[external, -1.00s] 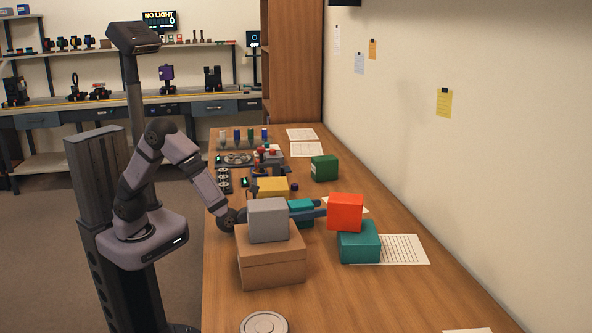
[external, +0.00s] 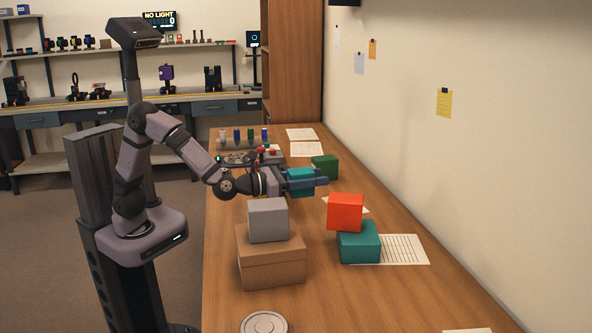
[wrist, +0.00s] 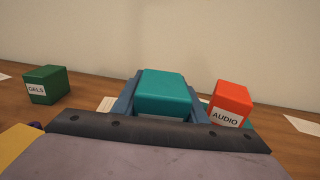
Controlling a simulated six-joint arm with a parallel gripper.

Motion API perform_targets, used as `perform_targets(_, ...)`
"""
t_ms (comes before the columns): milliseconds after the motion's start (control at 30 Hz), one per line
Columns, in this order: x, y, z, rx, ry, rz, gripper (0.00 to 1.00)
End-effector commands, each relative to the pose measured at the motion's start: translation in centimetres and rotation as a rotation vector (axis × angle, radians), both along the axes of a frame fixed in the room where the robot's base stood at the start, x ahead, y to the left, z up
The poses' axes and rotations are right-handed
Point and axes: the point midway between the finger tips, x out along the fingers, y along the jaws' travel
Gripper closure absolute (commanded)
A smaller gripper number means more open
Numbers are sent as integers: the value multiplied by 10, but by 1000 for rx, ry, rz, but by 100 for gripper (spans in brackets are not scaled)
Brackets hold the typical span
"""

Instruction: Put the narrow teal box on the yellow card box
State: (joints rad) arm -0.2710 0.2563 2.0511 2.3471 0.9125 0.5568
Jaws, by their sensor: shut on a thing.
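The narrow teal box (external: 300,174) is held between the blue fingers of my gripper (external: 312,183), raised above the table. In the wrist view the teal box (wrist: 164,90) sits between the two fingers of my gripper (wrist: 164,103). The yellow card box (wrist: 14,146) shows only in part at the lower left of the wrist view. In the external view it is hidden behind my forearm and gripper.
A red-orange AUDIO box (external: 345,212) rests on a wider teal box (external: 358,242) to the right. A grey box (external: 268,220) sits on a brown carton (external: 270,257) in front. A green GELS box (external: 325,167) stands farther back.

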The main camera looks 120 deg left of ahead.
Motion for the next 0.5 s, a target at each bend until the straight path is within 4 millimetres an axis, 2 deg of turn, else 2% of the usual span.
perform_targets(167, -2, 3, 13, 2, -1, 7, 86)
perform_targets(467, -11, 19, 54, 1, 2, 39, 86)
perform_targets(500, -14, 22, 54, 0, 3, 51, 86)
